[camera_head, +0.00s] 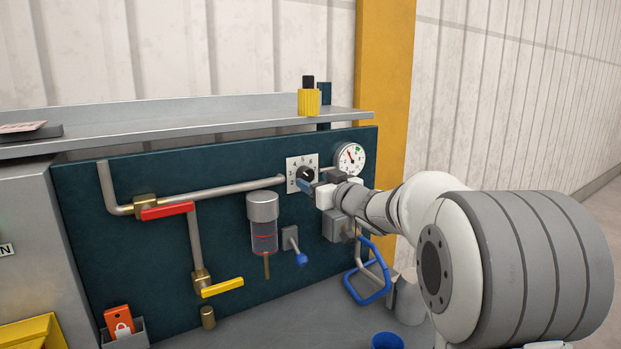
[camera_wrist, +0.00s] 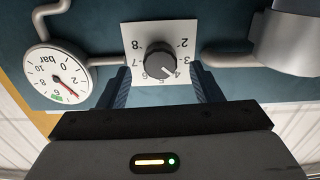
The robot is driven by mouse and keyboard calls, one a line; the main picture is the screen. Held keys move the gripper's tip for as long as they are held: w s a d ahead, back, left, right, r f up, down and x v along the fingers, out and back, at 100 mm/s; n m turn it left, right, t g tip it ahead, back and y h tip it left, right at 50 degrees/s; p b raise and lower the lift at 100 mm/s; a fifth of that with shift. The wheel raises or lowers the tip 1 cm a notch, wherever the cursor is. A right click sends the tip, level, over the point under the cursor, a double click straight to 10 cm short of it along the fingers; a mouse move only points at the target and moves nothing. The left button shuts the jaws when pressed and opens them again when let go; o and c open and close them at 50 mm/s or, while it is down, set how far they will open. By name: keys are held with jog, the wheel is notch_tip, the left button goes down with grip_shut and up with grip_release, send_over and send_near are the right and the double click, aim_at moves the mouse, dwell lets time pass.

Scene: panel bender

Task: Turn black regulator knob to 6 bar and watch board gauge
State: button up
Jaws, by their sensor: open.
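The black regulator knob (camera_head: 306,174) sits on a white numbered plate (camera_head: 292,163) on the dark teal board. In the wrist view, which is upside down, the knob (camera_wrist: 159,60) has a white pointer line aimed near the 4. The board gauge (camera_head: 350,159) is right of the knob; its dial (camera_wrist: 55,76) also shows in the wrist view. Its red needle stands apart from the green mark near 6. My gripper (camera_wrist: 164,80) is open in front of the plate, one finger towards each side of the knob, with visible gaps. I see no contact with the knob.
Pipes with a red-handled valve (camera_head: 167,211) and a yellow-handled valve (camera_head: 222,287) lie to the left. A filter bowl (camera_head: 263,222) and a blue-tipped lever (camera_head: 295,246) are below the knob. A shelf (camera_head: 200,128) runs above.

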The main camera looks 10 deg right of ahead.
aim_at(308, 177)
jog(key=shift+x, duration=1.5)
jog(key=shift+c, duration=0.5)
jog(key=c, duration=0.9)
